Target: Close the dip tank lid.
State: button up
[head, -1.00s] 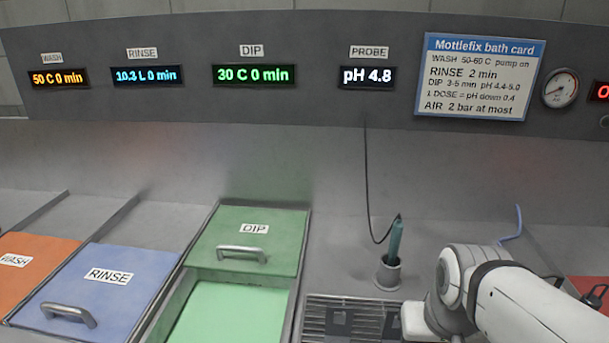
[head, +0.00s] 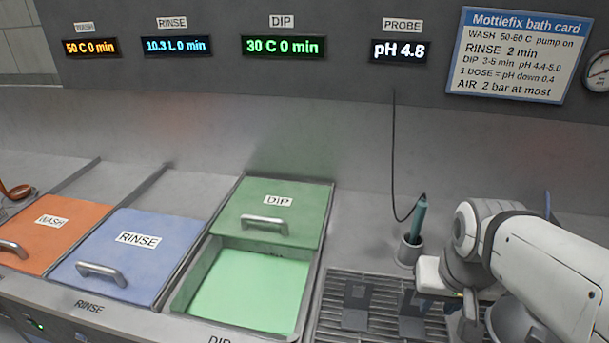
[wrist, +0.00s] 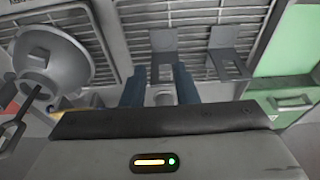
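The green dip tank lid (head: 262,226) is slid to the back of the dip tank, with its metal handle (head: 264,222) near the lid's front edge. The front part of the dip tank (head: 210,262) is open and shows pale green liquid. My gripper (wrist: 160,86) is open in the wrist view, with its two blue-grey fingers apart over the slatted rack. In the head view it hangs at the right, partly hidden by my arm, to the right of the tank. The lid also shows at the right edge of the wrist view (wrist: 288,45).
A slatted rack (head: 333,312) with dark grey brackets (head: 356,300) lies right of the tank. A teal probe (head: 420,215) stands in a grey cup (head: 408,250) behind it. The closed blue rinse lid (head: 125,255) and orange wash lid (head: 50,235) are at left.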

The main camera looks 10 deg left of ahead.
jog(key=w+a+r, duration=0.1)
jog(key=w+a, duration=0.1)
jog(key=w, duration=0.2)
jog(key=w+a+r+p, duration=0.1)
jog(key=w+a+r, duration=0.1)
jog(key=w, duration=0.2)
jog(key=w+a+r, duration=0.1)
jog(key=w+a, duration=0.1)
jog(key=w, duration=0.2)
jog(key=shift+w+a+r+p, duration=0.25)
jog(key=shift+a+r+p, duration=0.15)
grip_shut()
jog(key=t+p, duration=0.1)
jog(key=p, duration=0.3)
send_over(267, 228)
notch_tip(267, 228, down, 4)
jog(key=x, duration=0.3)
jog(key=p+x, duration=0.1)
jog(key=x, duration=0.2)
jog(key=w+p+x, duration=0.1)
jog(key=x, duration=0.2)
jog(key=shift+s+f+p, duration=0.15)
jog(key=shift+f+p, duration=0.15)
jog(key=shift+f, duration=0.15)
jog(key=s, duration=0.3)
jog(key=shift+f+p, duration=0.2)
jog(key=shift+p, duration=0.1)
jog(key=shift+s+f, duration=0.2)
